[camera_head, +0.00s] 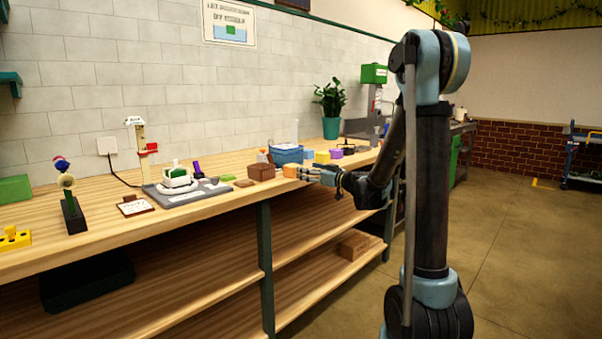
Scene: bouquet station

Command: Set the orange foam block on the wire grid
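A small orange block (290,170) is on the wooden bench, right of a brown box, at the fingertips of my gripper (300,173). It looks like the orange foam block. My gripper reaches in from the right, low over the bench. The view is too small to tell whether the fingers are around the block or only beside it, or whether they are shut. I cannot clearly make out the wire grid; a dark, low item (346,149) stands farther back on the bench, and I cannot tell if it is the grid.
A brown box (261,172) stands just left of the orange block. Behind are a blue bin (287,155), a yellow block (322,157) and a purple block (336,153). A grey tray (205,193) with items lies left. A potted plant (331,108) stands farther back.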

